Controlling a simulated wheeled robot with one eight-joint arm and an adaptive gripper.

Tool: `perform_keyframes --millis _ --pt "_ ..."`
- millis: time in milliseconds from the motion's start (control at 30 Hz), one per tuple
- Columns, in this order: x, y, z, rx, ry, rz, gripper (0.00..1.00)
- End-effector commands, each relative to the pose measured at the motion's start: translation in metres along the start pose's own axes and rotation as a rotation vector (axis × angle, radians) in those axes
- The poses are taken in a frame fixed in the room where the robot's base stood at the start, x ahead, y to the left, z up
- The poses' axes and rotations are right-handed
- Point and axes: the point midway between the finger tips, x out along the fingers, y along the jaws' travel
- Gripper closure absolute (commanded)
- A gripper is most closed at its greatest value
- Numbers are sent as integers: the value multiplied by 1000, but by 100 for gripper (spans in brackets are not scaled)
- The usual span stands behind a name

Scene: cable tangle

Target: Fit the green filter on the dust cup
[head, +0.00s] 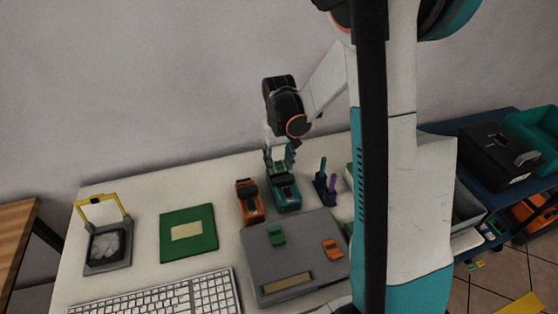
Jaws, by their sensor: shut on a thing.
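My gripper (279,164) points down over the back middle of the white table and is shut on the teal block with a dark top (287,196). The block's base seems at or near the table; contact is too small to tell. I cannot tell for sure which thing is the green filter or the dust cup.
An orange block (249,203) stands close left of the teal one. A dark holder with pens (325,184) is to the right. A green panel (188,234) and a keyboard (158,295) lie left. A small orange piece (332,249) lies on the case. My column hides the right side.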

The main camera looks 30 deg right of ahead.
Motion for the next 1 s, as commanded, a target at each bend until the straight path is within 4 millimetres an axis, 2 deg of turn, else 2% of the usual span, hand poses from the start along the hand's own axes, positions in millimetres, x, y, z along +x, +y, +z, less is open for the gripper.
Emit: perform_keyframes --millis 533,867,900,967,1000 --pt "15 0 0 0 0 0 70" --pt "16 0 0 0 0 0 70" --pt "16 0 0 0 0 0 50" --pt "16 0 0 0 0 0 36" --pt "16 0 0 0 0 0 36"
